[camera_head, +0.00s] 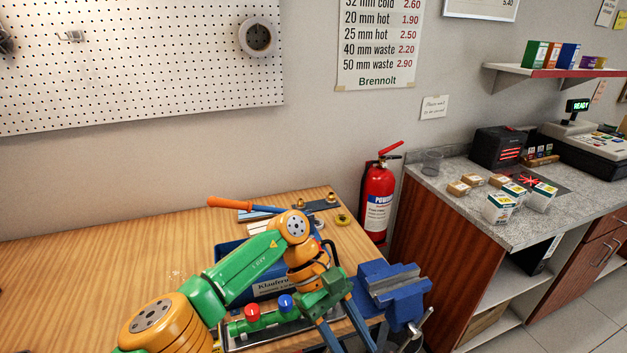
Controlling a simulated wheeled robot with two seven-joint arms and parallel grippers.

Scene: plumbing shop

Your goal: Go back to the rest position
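My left arm comes in from the lower left and bends down over the wooden workbench (90,265). My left gripper (350,340) points down at the front of the bench, beside the blue vise (392,290). Its two blue fingers stand apart with nothing seen between them. The fingertips run to the bottom edge of the picture, so their ends are hidden. My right gripper is not in view.
A blue labelled bin (272,287) and a panel with red and blue knobs (268,313) lie close to my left arm. An orange-handled tool (232,203) lies behind. A fire extinguisher (378,200) and a counter (430,185) with small boxes stand right. The bench's left is clear.

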